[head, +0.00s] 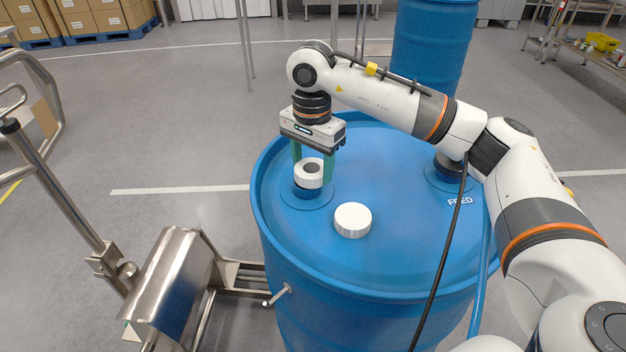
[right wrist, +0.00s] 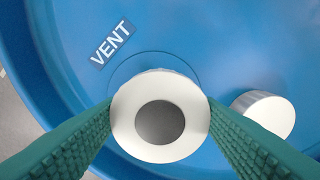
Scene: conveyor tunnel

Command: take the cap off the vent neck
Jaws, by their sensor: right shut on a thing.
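The vent neck (head: 306,192) is a short blue stub on the left of the blue drum's top (head: 395,265). A white ribbed cap (head: 309,180) with a grey round centre is at the neck's top. It also shows in the right wrist view (right wrist: 125,122), beside the word VENT. My right gripper (head: 312,171) points down with its green fingers on either side of this cap, shut on it. I cannot tell whether the cap still touches the neck. My left gripper is in neither view.
A loose white disc-shaped cap (head: 353,220) lies on the drum top, right of the vent neck. A second neck (head: 449,178), marked FEED, is partly hidden by my right arm. A steel frame (head: 175,282) stands left of the drum. Another blue drum (head: 432,45) stands behind.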

